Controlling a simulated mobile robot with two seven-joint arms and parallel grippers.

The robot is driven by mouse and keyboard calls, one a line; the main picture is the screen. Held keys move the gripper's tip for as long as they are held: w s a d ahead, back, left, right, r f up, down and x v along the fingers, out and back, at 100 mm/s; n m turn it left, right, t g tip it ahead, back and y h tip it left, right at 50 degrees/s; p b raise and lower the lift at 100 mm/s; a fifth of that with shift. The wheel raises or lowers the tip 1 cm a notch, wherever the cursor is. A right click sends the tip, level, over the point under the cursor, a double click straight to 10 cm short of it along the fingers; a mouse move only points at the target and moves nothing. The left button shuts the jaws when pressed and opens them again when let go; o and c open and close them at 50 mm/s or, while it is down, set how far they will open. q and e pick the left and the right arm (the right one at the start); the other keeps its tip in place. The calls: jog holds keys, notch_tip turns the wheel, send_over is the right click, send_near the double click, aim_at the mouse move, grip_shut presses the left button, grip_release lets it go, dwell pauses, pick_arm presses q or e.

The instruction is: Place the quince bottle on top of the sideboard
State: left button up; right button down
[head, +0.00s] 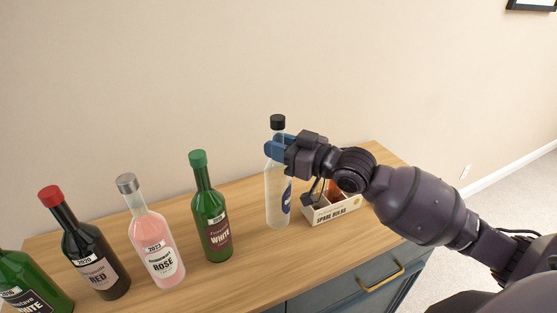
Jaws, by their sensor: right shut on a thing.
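A clear bottle with a black cap (277,205) is upright over the right part of the wooden sideboard top (245,275). Its blue label is partly turned away and cannot be read, but it is the only bottle in a gripper, so I take it as the quince bottle. My right gripper (275,149), with blue fingers, is shut on its upper part, coming from the right. The bottle's base appears at the sideboard surface; I cannot tell if it touches. My left gripper is not in view.
A "Spare Bulbs" box (331,212) stands just right of the bottle, partly behind my arm. To the left stand a green white-wine bottle (211,215), a rosé bottle (154,240), a red-wine bottle (90,250) and another green bottle (30,280). The wall is behind.

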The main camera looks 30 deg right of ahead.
notch_tip(320, 180, down, 4)
jog(key=shift+r, duration=0.2)
jog(key=c, duration=0.9)
grip_release()
jog(key=shift+f, duration=0.1)
jog(key=b+v, duration=0.1)
jog(key=v, duration=1.1)
